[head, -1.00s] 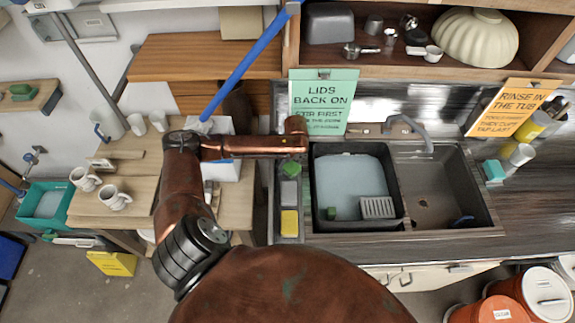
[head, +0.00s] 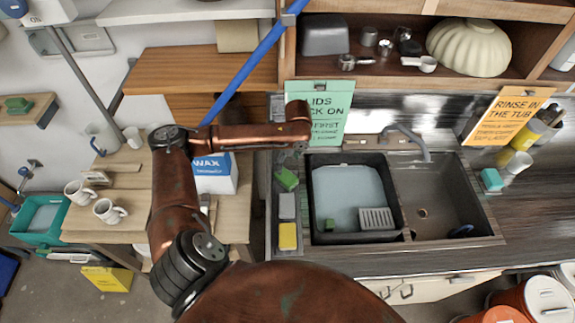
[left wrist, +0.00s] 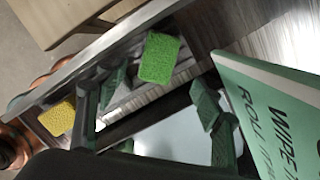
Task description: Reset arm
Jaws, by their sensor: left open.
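My left arm's rust-brown forearm reaches across the middle of the head view, with its wrist over the back left corner of the sink. My left gripper (head: 292,160) is mostly hidden under that wrist, above the strip with the sponges. In the left wrist view, the dark green fingers of my left gripper (left wrist: 157,98) stand apart with nothing held between them. A green sponge (head: 286,179) lies below the gripper and also shows in the left wrist view (left wrist: 159,57). My right gripper is not in view.
A green sign (head: 328,125) stands close behind the wrist. A black tub (head: 394,190) of pale water sits in the sink's left basin. A yellow sponge (head: 288,236) lies beside it. A WAX box (head: 216,177) and mugs (head: 108,211) stand on the wooden table left.

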